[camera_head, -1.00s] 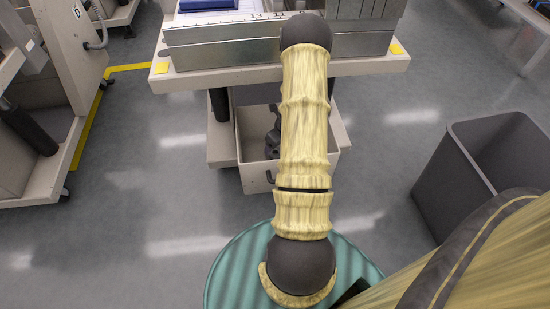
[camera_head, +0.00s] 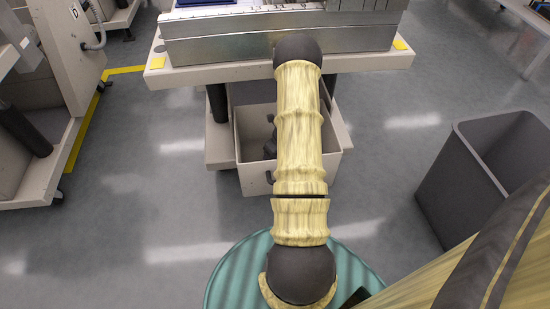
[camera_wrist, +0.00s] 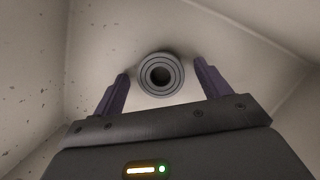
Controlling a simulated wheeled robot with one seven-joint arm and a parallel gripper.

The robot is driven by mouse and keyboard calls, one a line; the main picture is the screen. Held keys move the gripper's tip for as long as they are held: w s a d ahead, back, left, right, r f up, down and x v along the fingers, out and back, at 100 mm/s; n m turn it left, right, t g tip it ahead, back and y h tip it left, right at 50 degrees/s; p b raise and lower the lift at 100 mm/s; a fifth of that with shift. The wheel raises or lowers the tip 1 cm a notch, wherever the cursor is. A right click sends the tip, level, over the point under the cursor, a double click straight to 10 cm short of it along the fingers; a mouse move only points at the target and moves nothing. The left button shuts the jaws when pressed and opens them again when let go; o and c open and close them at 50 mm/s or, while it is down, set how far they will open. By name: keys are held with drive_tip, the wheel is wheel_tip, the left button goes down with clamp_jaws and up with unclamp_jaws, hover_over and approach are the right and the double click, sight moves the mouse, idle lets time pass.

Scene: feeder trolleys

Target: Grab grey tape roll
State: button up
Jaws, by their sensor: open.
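The grey tape roll (camera_wrist: 160,74) shows in the wrist view as a ring with a dark round hole. It lies on the pale floor of a bin, a little beyond and between the fingertips. My gripper (camera_wrist: 164,78) is open, with one purple finger on each side of the roll and a visible gap to each. Whether the fingers are level with the roll is hard to judge. In the head view the gripper is mostly hidden by my arm, down in the open pale drawer (camera_head: 253,175) under the trolley. The roll cannot be made out there.
Pale bin walls (camera_wrist: 28,75) rise close on the left and at the upper right of the wrist view. The trolley top (camera_head: 205,76) with metal feeder rails overhangs the drawer. A grey waste bin (camera_head: 450,190) stands at the right.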

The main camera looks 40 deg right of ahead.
drive_tip(key=shift+r, duration=0.1)
drive_tip(key=shift+c, duration=0.5)
drive_tip(key=c, duration=1)
drive_tip(key=shift+o, duration=0.2)
